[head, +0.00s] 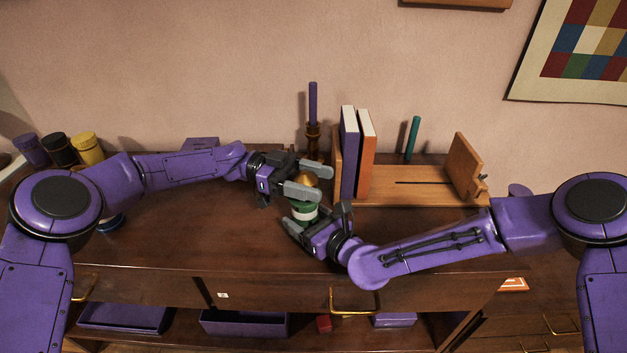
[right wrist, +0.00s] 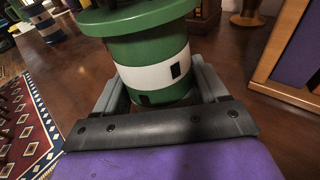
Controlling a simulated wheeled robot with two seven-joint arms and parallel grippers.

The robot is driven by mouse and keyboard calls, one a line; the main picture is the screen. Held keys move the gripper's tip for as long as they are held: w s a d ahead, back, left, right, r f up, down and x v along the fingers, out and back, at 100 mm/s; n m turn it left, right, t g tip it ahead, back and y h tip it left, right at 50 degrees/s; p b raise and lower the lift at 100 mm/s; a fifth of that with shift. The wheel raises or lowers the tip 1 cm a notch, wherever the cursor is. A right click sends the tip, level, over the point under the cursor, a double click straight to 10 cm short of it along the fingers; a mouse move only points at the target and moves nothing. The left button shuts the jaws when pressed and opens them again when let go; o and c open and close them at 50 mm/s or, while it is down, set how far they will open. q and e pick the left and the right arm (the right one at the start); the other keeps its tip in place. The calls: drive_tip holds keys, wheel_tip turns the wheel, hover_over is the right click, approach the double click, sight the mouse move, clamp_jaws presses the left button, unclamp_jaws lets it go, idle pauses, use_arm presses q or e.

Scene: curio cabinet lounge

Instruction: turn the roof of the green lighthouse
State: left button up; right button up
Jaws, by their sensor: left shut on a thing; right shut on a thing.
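The green lighthouse (head: 304,209) stands on the dark wooden cabinet top, with a white band around its green body. Its gold roof (head: 308,181) shows between the fingers of my left gripper (head: 322,182), which is shut on it from the left. My right gripper (head: 318,223) is shut on the lighthouse's lower body from the front right. In the right wrist view the green and white body (right wrist: 155,72) stands between the two fingers, under a wide green rim; the roof is out of that view.
Behind stand a purple candle (head: 313,103) in a holder and a wooden book rack (head: 410,185) with a purple book (head: 348,150) and an orange book (head: 365,152). Yellow (head: 88,148), black and purple pots stand at far left. The cabinet top left of the lighthouse is largely clear.

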sight(311, 182)
use_arm(q)
drive_tip(key=m+g+y, duration=0.2)
drive_tip(key=g, duration=0.1)
drive_tip(key=m+g+y, duration=0.1)
drive_tip(key=m+g, duration=0.1)
drive_tip(key=shift+s+r, duration=0.25)
drive_tip(key=shift+s, duration=0.05)
drive_tip(key=shift+a+f+m+g+y, duration=0.15)
drive_tip(key=shift+m+g+y, duration=0.15)
drive_tip(key=shift+g, duration=0.1)
drive_tip(key=o, duration=1)
drive_tip(key=shift+a+f, duration=0.1)
wheel_tip(311, 182, up, 10)
drive_tip(key=shift+s+r, duration=0.1)
drive_tip(key=shift+s, duration=0.05)
